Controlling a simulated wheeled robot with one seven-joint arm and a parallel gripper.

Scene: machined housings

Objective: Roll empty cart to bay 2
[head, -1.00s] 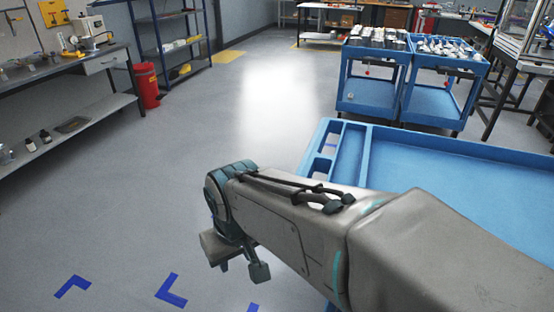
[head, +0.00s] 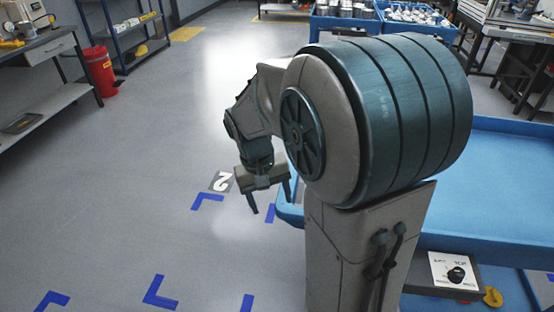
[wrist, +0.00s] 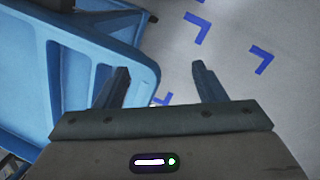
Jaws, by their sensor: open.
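The blue cart (head: 505,170) stands at the right of the head view, partly hidden behind my arm. The visible part of its top tray is bare. The bay marker, a white 2 on a grey square (head: 221,181), lies on the floor left of the cart, with a blue corner mark (head: 207,200) just below it. My gripper (head: 269,200) points down beside the cart's left end, its fingers apart with nothing between them. In the wrist view, my gripper (wrist: 160,70) is open next to the cart's slotted end (wrist: 100,80). I cannot tell whether it touches the cart.
More blue floor corners (head: 160,292) lie at the lower left. Two loaded blue carts, including one at the back (head: 345,20), stand beyond. A red bin (head: 101,70) and a bench (head: 40,45) line the left. The floor between is clear.

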